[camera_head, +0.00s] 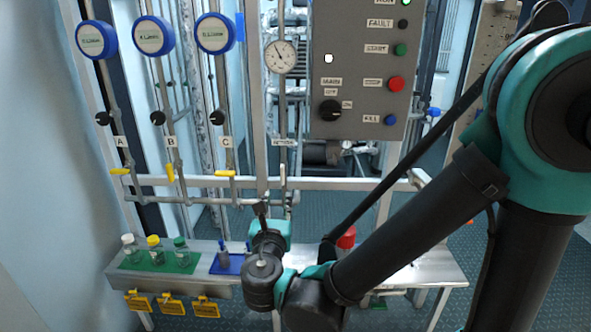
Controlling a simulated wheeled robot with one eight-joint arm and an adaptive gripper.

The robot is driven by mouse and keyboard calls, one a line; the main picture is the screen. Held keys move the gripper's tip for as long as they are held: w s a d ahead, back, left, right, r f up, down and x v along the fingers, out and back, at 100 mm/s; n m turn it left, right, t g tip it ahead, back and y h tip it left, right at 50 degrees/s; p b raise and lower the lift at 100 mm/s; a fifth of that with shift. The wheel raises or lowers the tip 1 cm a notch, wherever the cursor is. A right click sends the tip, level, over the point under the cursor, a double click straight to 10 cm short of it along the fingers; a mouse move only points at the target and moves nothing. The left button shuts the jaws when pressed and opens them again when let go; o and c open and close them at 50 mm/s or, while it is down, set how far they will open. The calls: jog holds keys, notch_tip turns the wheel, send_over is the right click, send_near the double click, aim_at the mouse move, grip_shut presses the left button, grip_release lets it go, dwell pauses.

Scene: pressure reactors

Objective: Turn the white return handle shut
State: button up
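The white return handle (283,176) hangs upright on the pipe just below a small white label (283,142), which seems to read "RETURN". It is in line with that vertical pipe. My gripper (261,208) is below and to the left of the handle, pointing up and away from me. It looks apart from the handle, though depth is hard to judge. Its fingers are small, dark and seen from behind, so whether they are open or shut does not show. I see nothing held in it.
Yellow handles (170,173) sit on lines A, B and C at the left. A control panel (360,70) is at the upper right. A steel bench (435,270) below carries bottles (153,250) and a red-capped item (347,238) near my arm. A horizontal rail (340,184) crosses near the handle.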

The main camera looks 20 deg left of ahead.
aim_at(282, 172)
jog(key=x, duration=1.7)
jog(key=shift+w+a, duration=0.1)
grip_shut()
